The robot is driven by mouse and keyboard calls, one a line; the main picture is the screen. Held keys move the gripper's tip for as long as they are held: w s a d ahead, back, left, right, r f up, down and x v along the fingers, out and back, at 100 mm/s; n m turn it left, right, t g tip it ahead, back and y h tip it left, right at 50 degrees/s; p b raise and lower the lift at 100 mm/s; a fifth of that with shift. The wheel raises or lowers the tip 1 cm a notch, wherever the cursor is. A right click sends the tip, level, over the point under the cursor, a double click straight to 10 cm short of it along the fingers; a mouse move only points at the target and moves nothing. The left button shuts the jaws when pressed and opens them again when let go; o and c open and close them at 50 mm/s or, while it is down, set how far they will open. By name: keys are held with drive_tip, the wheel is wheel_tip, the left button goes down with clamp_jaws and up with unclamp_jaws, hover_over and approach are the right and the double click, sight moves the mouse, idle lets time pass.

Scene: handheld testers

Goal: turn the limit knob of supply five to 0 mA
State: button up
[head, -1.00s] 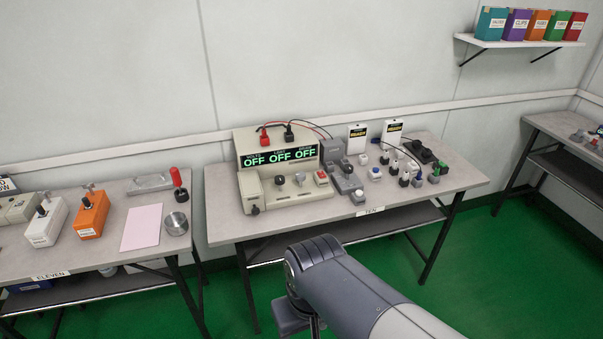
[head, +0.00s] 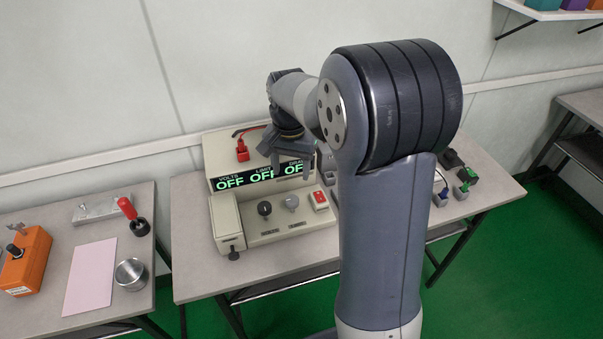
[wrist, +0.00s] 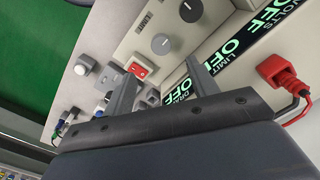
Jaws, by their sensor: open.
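A beige power supply (head: 225,188) stands on the table, its display (head: 262,177) reading OFF under VOLTS, LIMIT and DRAW. Its front deck bears a black knob (head: 264,208) and a grey knob (head: 291,202), with labels too small to read. The wrist view also shows the black knob (wrist: 190,10) and the grey knob (wrist: 161,43). A red rocker switch (head: 318,200) sits right of them. My gripper (head: 291,165) is open and empty, above and behind the knobs, in front of the display. In the wrist view its fingers (wrist: 162,88) are apart, touching neither knob.
A red plug (head: 242,150) with a cable stands on top of the supply. Small devices (head: 463,182) stand right of it, partly hidden by my arm. The left table holds an orange box (head: 27,262), a pink sheet (head: 92,276) and a metal cup (head: 131,272).

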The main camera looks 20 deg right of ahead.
sight(292, 199)
wheel_tip(292, 199, down, 11)
drive_tip(key=shift+w+r, duration=0.1)
drive_tip(key=shift+w, duration=0.05)
idle(0.4)
drive_tip(key=shift+c, duration=0.5)
drive_tip(key=c, duration=0.9)
